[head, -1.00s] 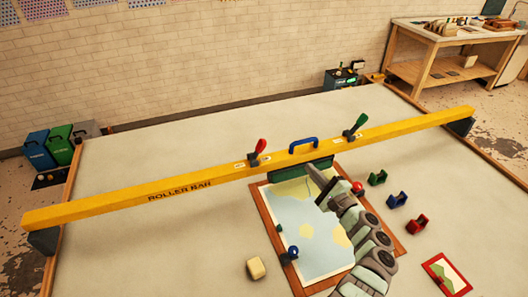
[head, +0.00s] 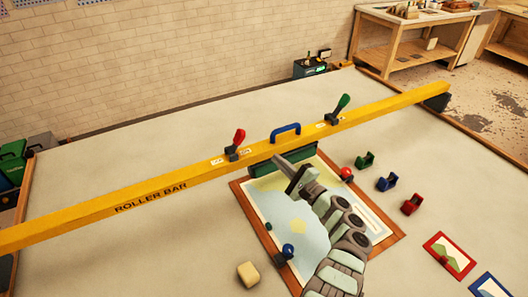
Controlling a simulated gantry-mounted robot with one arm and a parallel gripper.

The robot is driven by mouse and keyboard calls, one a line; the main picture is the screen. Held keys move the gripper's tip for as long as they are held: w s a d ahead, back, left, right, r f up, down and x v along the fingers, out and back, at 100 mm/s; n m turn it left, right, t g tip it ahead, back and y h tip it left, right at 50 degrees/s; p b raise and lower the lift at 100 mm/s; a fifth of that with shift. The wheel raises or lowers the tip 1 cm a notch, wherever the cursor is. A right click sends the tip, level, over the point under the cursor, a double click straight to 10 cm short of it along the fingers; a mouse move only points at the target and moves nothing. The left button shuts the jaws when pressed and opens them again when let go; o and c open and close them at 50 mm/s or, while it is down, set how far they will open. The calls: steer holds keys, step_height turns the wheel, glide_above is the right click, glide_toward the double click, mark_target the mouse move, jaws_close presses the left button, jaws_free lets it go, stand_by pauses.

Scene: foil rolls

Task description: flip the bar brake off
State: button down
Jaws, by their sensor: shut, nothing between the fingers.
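The yellow roller bar (head: 200,175) spans the table diagonally. A red-handled lever (head: 238,141) stands on it left of the blue handle (head: 286,130), and a green-handled lever (head: 341,104) stands to the right. Both levers lean up and to the right. Small white labels with unreadable markings sit beside them. I cannot tell from the picture which lever is the brake. My gripper (head: 279,160) is shut and empty, just in front of the bar below the blue handle, apart from both levers.
Under my arm lies a wood-framed panel (head: 393,250) with a red knob (head: 346,174) and a blue knob (head: 288,250). Small green, blue and red clips (head: 411,204) lie to its right. A cream block (head: 248,275) lies in front. The table at left is clear.

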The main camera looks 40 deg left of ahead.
mark_target(261, 153)
steer(key=b+x, duration=0.9)
steer(key=shift+a+f, duration=0.25)
steer(key=shift+f, duration=0.1)
steer(key=r+p, duration=0.1)
steer(key=p, duration=0.1)
steer(key=shift+s+a+r+p, duration=0.1)
steer(key=shift+r+p, duration=0.25)
steer(key=p, duration=0.2)
steer(key=s+p, duration=0.1)
steer(key=shift+s+a+r+p, duration=0.2)
steer(key=shift+a+r+p, duration=0.05)
steer(key=shift+r+p, duration=0.15)
steer(key=shift+s+a+r+p, duration=0.1)
steer(key=shift+s+a+p, duration=0.25)
steer(key=shift+s+p, duration=0.45)
steer(key=shift+w, duration=0.1)
